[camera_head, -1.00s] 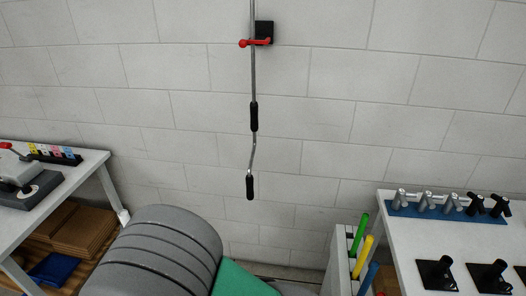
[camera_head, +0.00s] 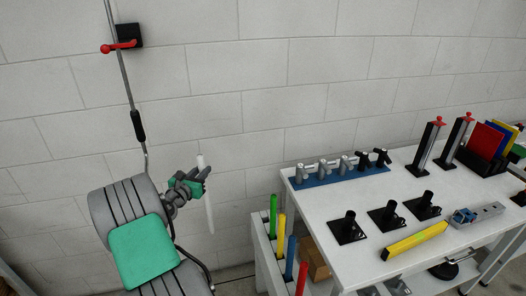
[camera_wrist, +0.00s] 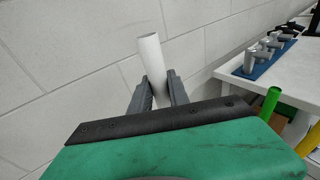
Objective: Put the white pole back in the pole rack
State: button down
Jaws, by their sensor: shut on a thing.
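The white pole (camera_head: 209,214) stands nearly upright in front of the wall in the head view, left of the rack. My gripper (camera_head: 198,187) is shut on it near its upper part. In the wrist view the pole's top (camera_wrist: 151,55) rises between my gripper's two fingers (camera_wrist: 160,92); its lower part is hidden there. The pole rack (camera_head: 262,250) is a light stand at the left end of the table. It holds a green pole (camera_head: 273,215), a yellow pole (camera_head: 282,238), a blue pole (camera_head: 291,257) and a red pole (camera_head: 302,278). My gripper is left of the rack, apart from it.
A white table (camera_head: 400,200) stands right of the rack. It bears a blue clamp strip (camera_head: 340,177), black holders (camera_head: 347,229) and a yellow bar (camera_head: 414,240). A crank rod (camera_head: 125,85) hangs on the wall at left. The space between pole and rack looks clear.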

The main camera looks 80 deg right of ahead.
jog(key=s+d+r+m+g, duration=0.1)
jog(key=s+d+r+g, duration=0.1)
jog(key=s+d+r, duration=0.65)
jog(key=s+d+r+m+g, duration=0.2)
jog(key=s+d+r, duration=0.4)
jog(key=s+r, duration=0.45)
notch_tip(320, 180, down, 21)
jog(key=s+b, duration=0.1)
jog(key=b, duration=1)
jog(key=shift+d+r+y, duration=0.15)
jog(key=shift+y, duration=0.15)
notch_tip(320, 180, down, 16)
jog(key=b, duration=0.7)
jog(key=shift+r, duration=0.25)
jog(key=c, duration=1.2)
grip_release()
jog(key=shift+r, duration=0.1)
jog(key=shift+o, duration=0.2)
